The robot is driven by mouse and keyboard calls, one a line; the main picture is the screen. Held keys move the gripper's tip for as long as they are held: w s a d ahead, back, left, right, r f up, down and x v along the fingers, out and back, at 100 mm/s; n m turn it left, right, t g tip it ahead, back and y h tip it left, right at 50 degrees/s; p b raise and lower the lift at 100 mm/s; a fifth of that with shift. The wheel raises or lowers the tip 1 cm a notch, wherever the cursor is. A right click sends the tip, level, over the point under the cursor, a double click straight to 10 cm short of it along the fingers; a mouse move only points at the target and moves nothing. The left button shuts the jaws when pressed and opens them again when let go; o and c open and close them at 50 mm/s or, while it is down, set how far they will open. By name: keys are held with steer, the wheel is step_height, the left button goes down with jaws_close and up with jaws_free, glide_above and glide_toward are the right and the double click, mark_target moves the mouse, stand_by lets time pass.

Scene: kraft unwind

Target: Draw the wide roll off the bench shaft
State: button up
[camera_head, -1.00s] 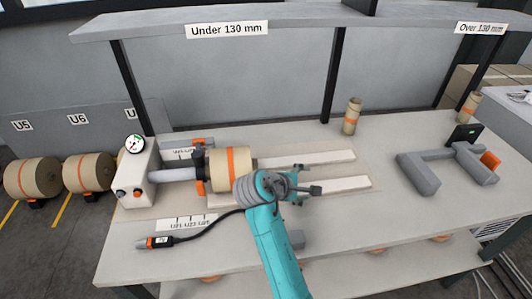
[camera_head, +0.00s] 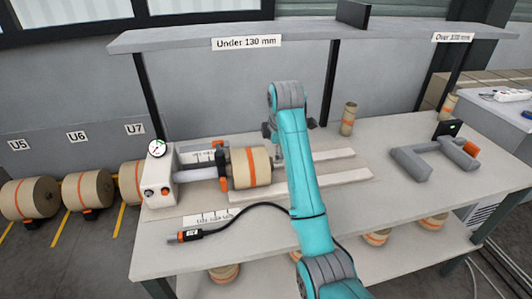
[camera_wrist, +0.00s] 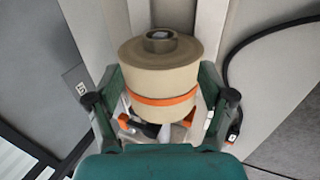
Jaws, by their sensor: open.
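The wide roll (camera_head: 248,167), tan with an orange band, sits on the bench shaft (camera_head: 195,174), which reaches right from a grey housing (camera_head: 160,180) with a gauge on top. In the wrist view the roll (camera_wrist: 162,78) is centred, its end face and dark core turned to the picture's top. My gripper (camera_wrist: 160,100) is open, one green finger on each side of the roll in that view. Gaps show beside the roll, and I cannot tell how far its depth is from the fingers. In the head view my arm hides most of the gripper (camera_head: 272,132).
Two pale rails (camera_head: 310,187) run right of the roll. A black cable with an orange-tipped tool (camera_head: 190,235) lies in front. A grey U-shaped cradle (camera_head: 430,165) and a small upright roll (camera_head: 348,118) stand to the right. An overhead shelf (camera_head: 290,30) spans the bench.

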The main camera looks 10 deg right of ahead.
mark_target(271, 161)
steer(key=x, duration=1)
steer(key=shift+w+a+f, duration=0.1)
steer(key=shift+f, duration=0.25)
jaws_close()
steer(key=c, duration=0.8)
jaws_free()
steer(key=c, duration=0.7)
steer(key=shift+d, duration=3.8)
steer(key=shift+d, duration=0.35)
steer(key=shift+d, duration=0.85)
